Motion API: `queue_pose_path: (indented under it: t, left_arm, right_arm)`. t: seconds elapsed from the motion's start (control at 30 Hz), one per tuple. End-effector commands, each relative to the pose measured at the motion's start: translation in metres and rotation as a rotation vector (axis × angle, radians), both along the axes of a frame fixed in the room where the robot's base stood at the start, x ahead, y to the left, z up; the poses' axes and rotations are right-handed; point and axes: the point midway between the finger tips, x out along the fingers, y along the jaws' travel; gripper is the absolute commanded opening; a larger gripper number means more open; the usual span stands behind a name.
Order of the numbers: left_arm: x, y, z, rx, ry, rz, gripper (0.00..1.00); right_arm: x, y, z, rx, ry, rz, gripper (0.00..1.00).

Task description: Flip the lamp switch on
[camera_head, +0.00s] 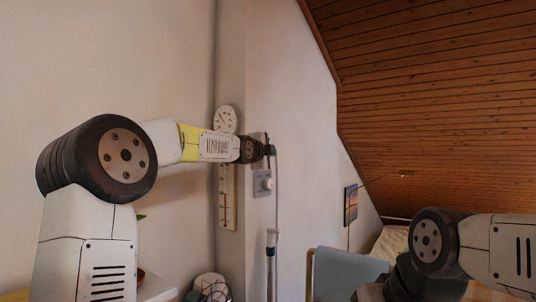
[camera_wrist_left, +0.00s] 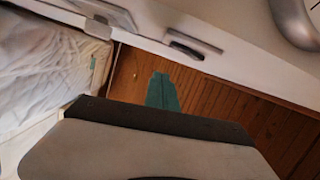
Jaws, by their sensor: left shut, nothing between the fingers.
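A small pale wall plate with a round knob (camera_head: 263,183) is on the narrow wall corner in the head view. Another grey plate (camera_head: 257,136) is just above it, partly hidden by my left gripper (camera_head: 270,150). I cannot tell for sure which of them is the lamp switch. My left gripper is shut and empty, reaching right to the wall beside the upper plate; whether it touches is unclear. In the left wrist view, a dark elongated fitting (camera_wrist_left: 187,50) shows on a pale surface. My right arm shows at the lower right, but its gripper does not.
A round white dial (camera_head: 226,119) and a long thermometer-like board (camera_head: 228,200) hang left of the plates. A cord runs down the wall. A blue-grey panel (camera_head: 345,272) stands lower right. The left wrist view shows white bedding (camera_wrist_left: 45,75) and a green item (camera_wrist_left: 162,92) on wood.

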Motion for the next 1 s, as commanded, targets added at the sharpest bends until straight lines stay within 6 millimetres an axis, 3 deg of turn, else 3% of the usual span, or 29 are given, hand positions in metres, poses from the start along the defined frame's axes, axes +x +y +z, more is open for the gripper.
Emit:
queue_pose_path:
  t: [0.6, 1.0]
  left_arm:
    - [-0.053, 0.019, -0.001, 0.002, -0.002, 0.001, 0.00]
    - [-0.070, 0.026, 0.000, -0.002, -0.003, 0.000, 0.00]
  right_arm:
    - [0.000, 0.000, 0.000, 0.001, 0.000, -0.001, 0.55]
    - [0.000, 0.000, 0.000, 0.001, 0.000, -0.001, 0.55]
